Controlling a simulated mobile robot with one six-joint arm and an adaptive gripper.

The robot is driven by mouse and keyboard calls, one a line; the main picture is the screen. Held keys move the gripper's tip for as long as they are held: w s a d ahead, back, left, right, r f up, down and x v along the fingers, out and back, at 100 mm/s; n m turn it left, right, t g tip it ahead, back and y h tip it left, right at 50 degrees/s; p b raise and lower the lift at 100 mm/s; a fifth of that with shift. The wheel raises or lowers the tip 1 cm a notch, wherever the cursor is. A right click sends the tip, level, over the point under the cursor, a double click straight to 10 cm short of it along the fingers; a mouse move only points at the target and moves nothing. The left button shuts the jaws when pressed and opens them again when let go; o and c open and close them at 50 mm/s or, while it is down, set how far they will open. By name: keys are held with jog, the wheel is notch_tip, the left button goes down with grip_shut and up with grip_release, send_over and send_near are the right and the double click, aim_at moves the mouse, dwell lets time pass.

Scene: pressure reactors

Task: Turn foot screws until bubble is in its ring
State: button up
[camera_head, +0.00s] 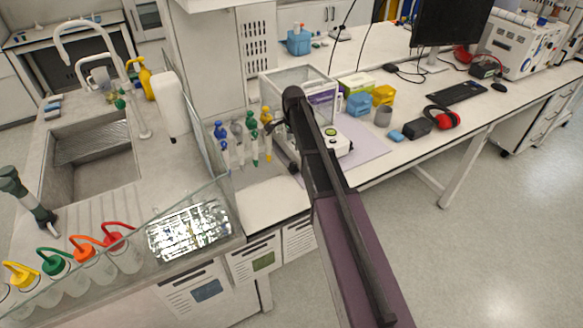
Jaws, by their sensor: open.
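An analytical balance with a clear glass draft shield (290,80) stands on the bench, largely behind my arm. Its white front with a small dark display (333,133) shows just right of the arm. The foot screws, the bubble and its ring cannot be made out from here. My gripper (275,127) shows as a small dark shape left of the arm's far end, in front of the balance's left side. It is open, with nothing seen in it. Whether it touches the balance cannot be told.
Pipettes on a stand (240,143) are close left of my gripper, beside a glass partition (195,120). A lilac mat (362,150) lies under the balance area. Yellow boxes (383,95), a grey cup (383,117) and red ear muffs (442,118) stand to the right.

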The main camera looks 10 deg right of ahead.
aim_at(293, 164)
jog(key=shift+f+b, duration=5.2)
jog(key=shift+f, duration=0.35)
grip_shut()
